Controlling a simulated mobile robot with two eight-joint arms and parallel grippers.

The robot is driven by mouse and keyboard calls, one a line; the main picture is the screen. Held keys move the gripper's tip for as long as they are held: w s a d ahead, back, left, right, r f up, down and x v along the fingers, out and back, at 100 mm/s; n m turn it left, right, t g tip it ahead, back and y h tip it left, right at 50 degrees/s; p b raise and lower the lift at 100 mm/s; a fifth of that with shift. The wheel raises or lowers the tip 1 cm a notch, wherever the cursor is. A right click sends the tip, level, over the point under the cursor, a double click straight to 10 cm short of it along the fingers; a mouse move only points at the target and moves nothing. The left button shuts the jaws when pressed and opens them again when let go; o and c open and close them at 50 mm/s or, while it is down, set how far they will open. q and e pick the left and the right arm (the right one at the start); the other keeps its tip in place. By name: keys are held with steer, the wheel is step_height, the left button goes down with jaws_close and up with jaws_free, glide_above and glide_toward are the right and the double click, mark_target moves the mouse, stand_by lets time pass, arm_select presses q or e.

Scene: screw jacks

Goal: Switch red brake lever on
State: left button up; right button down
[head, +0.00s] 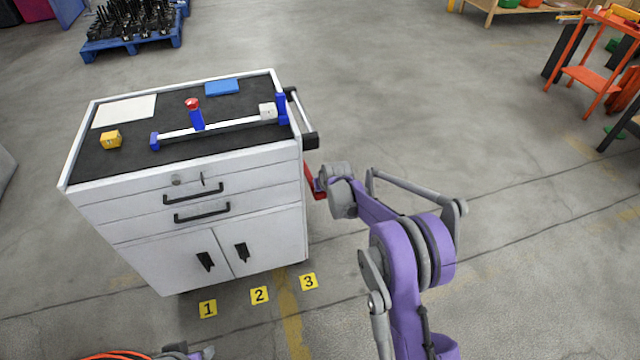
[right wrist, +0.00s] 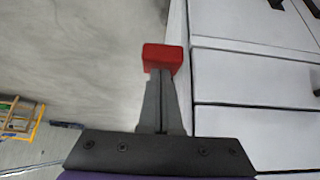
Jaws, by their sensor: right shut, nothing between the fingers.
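In the head view my right wrist covers part of that spot, and the fingertips are hard to make out.
On the cart top lie a white-and-blue jack part (head: 225,127) with a red knob, a yellow block (head: 110,140) and a blue box (head: 221,87). Floor to the right is clear.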

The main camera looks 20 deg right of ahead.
arm_select(q)
step_height(320, 180, down, 10)
steer(key=b, duration=0.7)
steer(key=shift+f+b, duration=0.15)
steer(key=shift+b, duration=0.25)
arm_select(e)
step_height(320, 180, down, 10)
steer(key=s+t, duration=0.1)
steer(key=t, duration=0.2)
steer(key=shift+s+t, duration=0.3)
steer(key=shift+s, duration=0.1)
steer(key=shift+f, duration=0.15)
arm_select(q)
steer(key=r+p, duration=0.2)
steer(key=r, duration=0.1)
steer(key=r+p, duration=0.1)
steer(key=shift+s+d+r+p, duration=0.1)
steer(key=shift+s+r+p, duration=0.1)
steer(key=shift+s+p, duration=0.15)
arm_select(e)
steer(key=w+r+v, duration=0.1)
steer(key=r+v, duration=0.1)
steer(key=v, duration=1.1)
steer(key=shift+d+r, duration=0.1)
steer(key=shift+r, duration=0.05)
